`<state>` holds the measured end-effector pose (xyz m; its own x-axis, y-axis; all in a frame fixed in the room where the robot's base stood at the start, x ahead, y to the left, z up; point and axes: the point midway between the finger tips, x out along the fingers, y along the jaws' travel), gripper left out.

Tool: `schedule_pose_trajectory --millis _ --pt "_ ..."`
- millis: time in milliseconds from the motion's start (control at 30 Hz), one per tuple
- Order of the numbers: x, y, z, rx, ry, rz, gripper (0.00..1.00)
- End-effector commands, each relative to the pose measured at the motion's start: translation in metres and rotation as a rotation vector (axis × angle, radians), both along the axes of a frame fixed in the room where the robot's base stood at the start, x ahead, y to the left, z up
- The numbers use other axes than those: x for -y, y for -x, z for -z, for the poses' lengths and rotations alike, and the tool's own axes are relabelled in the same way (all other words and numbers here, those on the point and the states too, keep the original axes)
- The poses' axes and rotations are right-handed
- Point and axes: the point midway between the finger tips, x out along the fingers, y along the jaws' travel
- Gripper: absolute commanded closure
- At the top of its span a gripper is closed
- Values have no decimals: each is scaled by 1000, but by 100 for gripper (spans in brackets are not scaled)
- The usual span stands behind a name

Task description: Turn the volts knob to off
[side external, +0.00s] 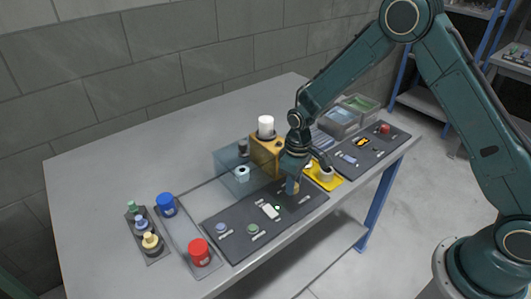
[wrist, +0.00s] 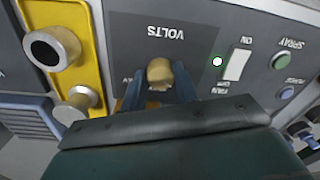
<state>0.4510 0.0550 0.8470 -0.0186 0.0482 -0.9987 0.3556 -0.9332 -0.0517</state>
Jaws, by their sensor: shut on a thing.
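The volts knob (wrist: 160,74) is a tan knob on the dark panel (wrist: 208,22), with the word VOLTS upside down above it in the wrist view. My gripper (side external: 292,186) points down at the panel in the side view. Its two blue fingers stand either side of the knob, and it is shut on the knob. The pointer and most of the position marks around the knob are hidden by the fingers and the gripper body.
A yellow plate (side external: 326,177) with a cup-like part and an orange block (side external: 264,152) stand close to my gripper.

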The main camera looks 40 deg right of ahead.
Motion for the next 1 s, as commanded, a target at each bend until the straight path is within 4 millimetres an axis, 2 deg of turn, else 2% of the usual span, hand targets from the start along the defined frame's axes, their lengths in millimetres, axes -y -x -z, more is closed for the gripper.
schedule_pose_trajectory --millis 233,700,733,800,833,1000 --pt "0 0 -1 1 0 -92 93" --pt "0 -1 -1 1 0 -111 93" --pt "0 -1 -1 1 0 -111 66" --pt "0 -1 -1 1 0 -111 52" --pt "0 -1 -1 1 0 -111 48" --pt "0 0 0 1 0 -110 48"
